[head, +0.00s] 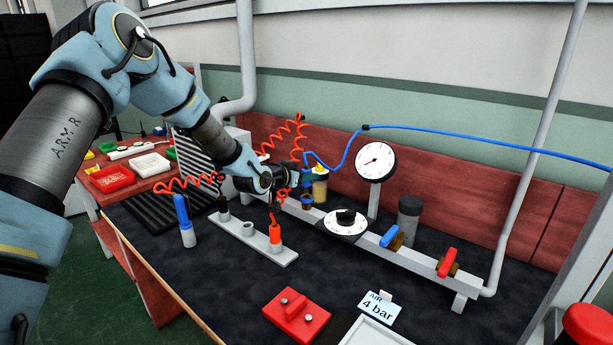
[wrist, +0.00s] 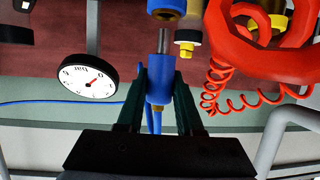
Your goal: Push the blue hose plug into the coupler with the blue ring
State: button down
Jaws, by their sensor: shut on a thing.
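My gripper (wrist: 158,80) is shut on the blue hose plug (wrist: 157,88), with a dark finger on each side of its blue body. The plug's bare metal tip points up in the wrist view towards the coupler with the blue ring (wrist: 165,8). The tip looks roughly in line with the coupler, and a small gap shows between them. The coupler is cut off by the top edge there. In the head view my gripper (head: 290,179) is by the coupler (head: 307,201) at the left part of the grey rail; the plug is mostly hidden there.
A yellow-ringed coupler (wrist: 187,38) and coiled red hose (wrist: 218,90) lie close right in the wrist view. A gauge (head: 376,162), dial (head: 346,217), blue valve handle (head: 392,237) and red valve handle (head: 447,263) line the rail.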

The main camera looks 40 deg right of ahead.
aim_at(305, 186)
jog(key=shift+f+b, duration=1.7)
jog(key=shift+f, duration=0.25)
jog(key=shift+c, duration=2.4)
grip_release()
jog(key=b+v, duration=0.2)
jog(key=v, duration=0.9)
